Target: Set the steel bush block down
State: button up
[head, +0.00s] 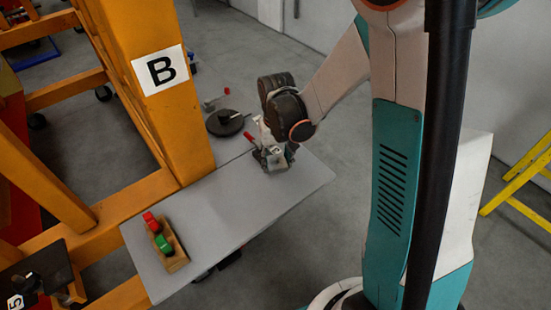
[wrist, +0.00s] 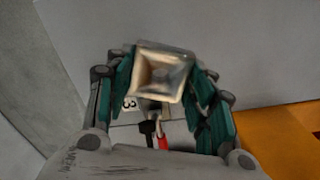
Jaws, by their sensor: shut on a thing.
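The steel bush block (wrist: 163,72) is a square, shiny metal piece with a hollow, tapered-looking opening facing the wrist camera. My gripper (wrist: 161,82) is shut on it, with the teal fingers on its left and right sides. In the head view my gripper (head: 274,158) is low over the far right end of the grey table (head: 225,205). The block is too small and too covered there to make out clearly. I cannot tell whether the block touches the tabletop.
A red-handled clamp (head: 249,138) stands close beside my gripper; its red handle (wrist: 162,138) and a "3" label (wrist: 130,103) show in the wrist view. A wooden holder (head: 176,262) with red and green pieces sits at the near left. An orange post (head: 165,110) rises beside the table. The table's middle is clear.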

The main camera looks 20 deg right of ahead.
aim_at(276, 181)
jog(key=shift+s+f+b, duration=0.15)
jog(key=shift+f+b, duration=0.2)
jog(key=shift+f, duration=0.2)
jog(key=shift+f+b, duration=1.6)
jog(key=shift+f, duration=1.1)
jog(key=shift+f+b, duration=0.6)
jog(key=o, duration=1.4)
jog(key=shift+o, duration=0.2)
